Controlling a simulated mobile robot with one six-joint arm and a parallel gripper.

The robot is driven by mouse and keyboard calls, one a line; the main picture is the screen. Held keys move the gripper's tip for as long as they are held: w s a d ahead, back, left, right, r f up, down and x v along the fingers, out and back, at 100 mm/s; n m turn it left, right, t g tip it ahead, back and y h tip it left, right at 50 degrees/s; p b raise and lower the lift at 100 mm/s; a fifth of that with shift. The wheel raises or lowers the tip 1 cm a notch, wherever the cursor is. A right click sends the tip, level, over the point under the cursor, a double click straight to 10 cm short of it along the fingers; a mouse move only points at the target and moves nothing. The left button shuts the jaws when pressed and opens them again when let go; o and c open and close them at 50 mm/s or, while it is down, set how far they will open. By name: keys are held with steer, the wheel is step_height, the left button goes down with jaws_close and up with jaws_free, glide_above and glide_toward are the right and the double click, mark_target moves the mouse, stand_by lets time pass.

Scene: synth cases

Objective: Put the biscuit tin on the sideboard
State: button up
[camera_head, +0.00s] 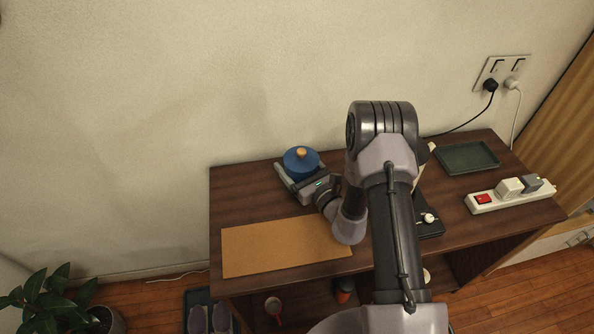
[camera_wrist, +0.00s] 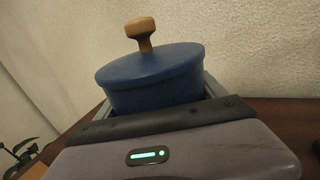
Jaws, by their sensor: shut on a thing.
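The biscuit tin (camera_head: 301,164) looks like a round blue pot with a lid and a wooden knob. It is at the back left of the dark wooden sideboard (camera_head: 240,191), near the wall. My gripper (camera_head: 300,173) is shut on it, with a finger on either side. In the wrist view the tin (camera_wrist: 152,80) is upright between the fingers, its lower part hidden by my gripper (camera_wrist: 155,100). I cannot tell whether its base touches the sideboard top.
A tan mat (camera_head: 280,246) covers the sideboard's front left. A dark green tray (camera_head: 467,157) and a white power strip (camera_head: 510,195) with plugs are at the right. A dark item (camera_head: 430,222) is partly hidden behind my arm. A plant (camera_head: 45,300) stands at lower left.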

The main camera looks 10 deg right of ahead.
steer(key=shift+w+d+f, duration=0.15)
steer(key=shift+w, duration=0.25)
step_height(320, 180, down, 4)
steer(key=shift+r+b, duration=0.25)
steer(key=shift+b, duration=0.7)
steer(key=shift+r, duration=0.15)
steer(key=o, duration=1.9)
steer(key=shift+o, duration=0.2)
steer(key=shift+r, duration=0.1)
steer(key=p+v, duration=0.1)
steer(key=v, duration=1.1)
steer(key=shift+p, duration=0.4)
